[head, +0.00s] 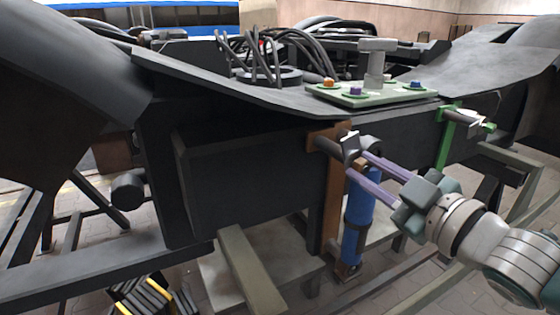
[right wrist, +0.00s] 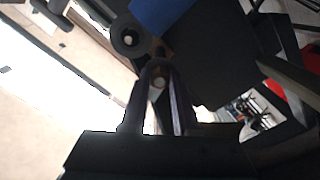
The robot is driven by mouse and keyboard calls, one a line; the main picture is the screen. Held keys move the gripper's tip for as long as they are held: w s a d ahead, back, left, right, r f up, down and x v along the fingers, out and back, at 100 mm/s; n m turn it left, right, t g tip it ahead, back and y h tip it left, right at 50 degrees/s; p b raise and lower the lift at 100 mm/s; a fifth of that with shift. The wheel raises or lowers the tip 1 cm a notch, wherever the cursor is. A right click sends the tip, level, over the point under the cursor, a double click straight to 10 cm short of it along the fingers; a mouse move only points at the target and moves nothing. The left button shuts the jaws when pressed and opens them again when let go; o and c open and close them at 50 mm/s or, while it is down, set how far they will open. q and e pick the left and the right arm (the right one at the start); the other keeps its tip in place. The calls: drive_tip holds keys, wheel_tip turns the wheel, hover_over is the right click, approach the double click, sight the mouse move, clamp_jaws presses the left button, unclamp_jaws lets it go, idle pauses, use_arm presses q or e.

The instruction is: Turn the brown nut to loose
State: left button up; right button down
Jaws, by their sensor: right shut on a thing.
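My right gripper (head: 359,166) comes in from the right with two purple fingers, at the upper end of the blue damper (head: 357,222). The fingers are shut on a small part at the end fitting, which I take to be the brown nut; it shows as a dull brownish round end between the fingertips in the right wrist view (right wrist: 158,82). The nut's sides are mostly hidden by the fingers. A grey end piece (head: 350,147) shows just above the fingertips. The brown bracket (head: 333,200) stands behind the damper. My left gripper is out of view.
A green plate (head: 372,97) with orange, purple and blue bolts lies on the dark bogie frame (head: 240,180) above. A green bracket (head: 444,140) with a grey pin is to the right. A black and yellow striped object (head: 140,297) is at lower left.

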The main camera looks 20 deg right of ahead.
drive_tip(key=n, duration=0.3)
drive_tip(key=shift+n, duration=0.4)
drive_tip(key=n+b, duration=0.1)
drive_tip(key=n, duration=0.3)
drive_tip(key=shift+n, duration=0.3)
drive_tip(key=n+b, duration=0.1)
drive_tip(key=n, duration=0.2)
drive_tip(key=shift+n, duration=0.3)
drive_tip(key=n+b, duration=0.1)
drive_tip(key=n, duration=0.2)
drive_tip(key=shift+n+b, duration=0.35)
drive_tip(key=shift+n, duration=0.45)
drive_tip(key=c, duration=0.7)
unclamp_jaws()
drive_tip(key=shift+o, duration=0.2)
